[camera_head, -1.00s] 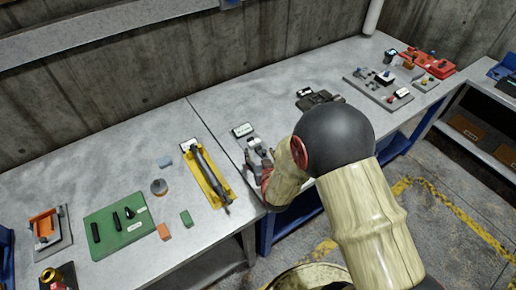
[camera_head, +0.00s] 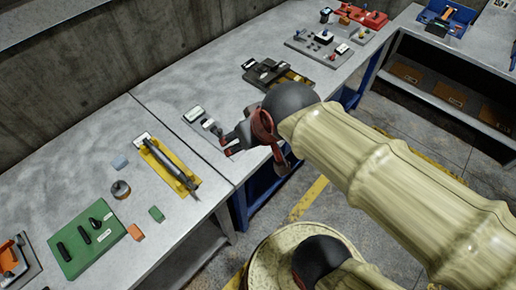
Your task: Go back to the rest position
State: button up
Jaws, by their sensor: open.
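My gripper (camera_head: 229,142) is in the middle of the picture, at the front edge of the grey workbench (camera_head: 155,87). Its fingers point left and stand apart, with nothing visible between them. My cream-coloured arm with its dark joint reaches in from the right and hides part of the bench edge. A small grey fixture with a white label (camera_head: 193,114) lies just behind the gripper; I cannot tell whether the two touch.
Left on the bench are a yellow tray (camera_head: 184,181) with a grey cylinder, a green board (camera_head: 68,258) with dark parts, and small blocks. A black fixture (camera_head: 270,72) lies behind my arm. Further right stand a grey board (camera_head: 303,50) and a red tray (camera_head: 374,20). Floor shows below.

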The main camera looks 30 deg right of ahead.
jog(key=shift+g, duration=0.4)
jog(key=s, duration=0.3)
jog(key=s+r, duration=0.1)
jog(key=s, duration=0.1)
jog(key=shift+s+d, duration=0.1)
jog(key=shift+d, duration=0.2)
jog(key=shift+f, duration=0.1)
notch_tip(320, 180, down, 3)
jog(key=b, duration=0.3)
